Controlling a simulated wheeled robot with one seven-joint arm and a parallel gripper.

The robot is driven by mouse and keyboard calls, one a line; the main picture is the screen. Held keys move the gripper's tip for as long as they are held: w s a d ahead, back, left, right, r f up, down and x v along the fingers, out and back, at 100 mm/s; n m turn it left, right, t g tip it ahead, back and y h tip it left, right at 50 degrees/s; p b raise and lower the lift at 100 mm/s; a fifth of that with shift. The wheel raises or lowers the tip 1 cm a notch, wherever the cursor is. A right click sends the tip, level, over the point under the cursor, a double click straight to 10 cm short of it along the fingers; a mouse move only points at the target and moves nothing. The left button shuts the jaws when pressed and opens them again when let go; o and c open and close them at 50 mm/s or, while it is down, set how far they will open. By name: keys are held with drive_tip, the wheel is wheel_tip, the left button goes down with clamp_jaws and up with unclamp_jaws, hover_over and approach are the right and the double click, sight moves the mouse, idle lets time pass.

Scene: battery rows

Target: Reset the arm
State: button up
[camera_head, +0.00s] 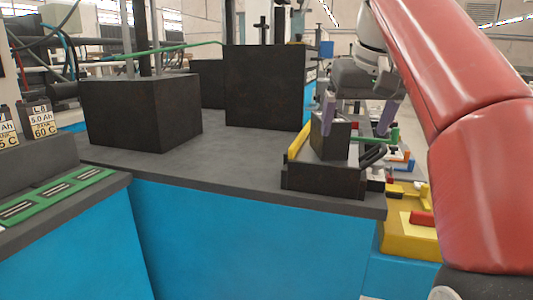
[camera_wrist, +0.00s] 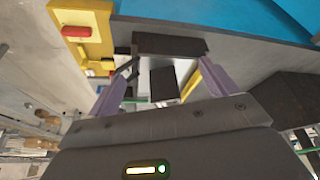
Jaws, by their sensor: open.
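My gripper (camera_head: 358,112) is open, with its two purple fingers pointing down over the right end of the dark counter. A dark upright block (camera_head: 330,136) stands in a low black holder (camera_head: 322,180) with a yellow strip at its left. In the head view the left finger overlaps the block's top; I cannot tell whether it touches. In the wrist view my gripper (camera_wrist: 165,66) has its fingers spread on both sides of the block (camera_wrist: 163,84). My red arm fills the right of the head view and hides what lies behind it.
Large black boxes (camera_head: 140,110) (camera_head: 265,88) stand on the counter (camera_head: 215,160). Labelled batteries (camera_head: 42,120) and a green slotted strip (camera_head: 50,198) are at the left. A yellow fixture with a red part (camera_head: 408,240) sits at the right, also in the wrist view (camera_wrist: 95,18). The counter's middle is clear.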

drive_tip(key=s+f, duration=0.6)
drive_tip(key=f, duration=0.4)
drive_tip(key=s+f, duration=0.7)
drive_tip(key=f, duration=0.4)
drive_tip(key=s+f+t, duration=0.1)
drive_tip(key=s+f, duration=0.5)
drive_tip(key=f, duration=0.4)
drive_tip(key=shift+s+f+m, duration=0.15)
drive_tip(key=shift+f+m, duration=0.1)
drive_tip(key=shift+m, duration=0.15)
drive_tip(key=shift+a, duration=0.1)
